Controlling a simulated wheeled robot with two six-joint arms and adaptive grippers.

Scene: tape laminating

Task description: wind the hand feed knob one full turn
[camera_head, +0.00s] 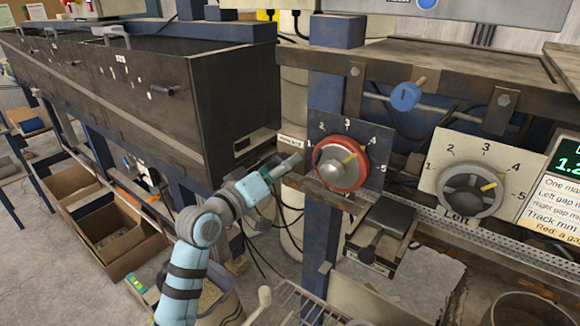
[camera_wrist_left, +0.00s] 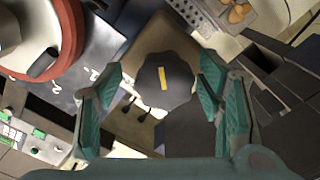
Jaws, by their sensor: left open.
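My left gripper (camera_head: 288,163) is open, just left of the red knob (camera_head: 341,165) in the head view. In the left wrist view, a dark round knob with a yellow mark (camera_wrist_left: 163,84) sits between the two spread fingers of my left gripper (camera_wrist_left: 162,80); a gap seems to show on both sides. I cannot make out this dark knob in the head view, where the gripper probably covers it. No readable label confirms it as the hand feed knob. The red knob also shows at the upper left of the wrist view (camera_wrist_left: 42,50).
A grey knob marked Left (camera_head: 470,190) and a blue knob (camera_head: 405,96) sit right of the red knob. A long dark trough (camera_head: 170,90) lies to the left, with open cardboard boxes (camera_head: 110,225) below.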

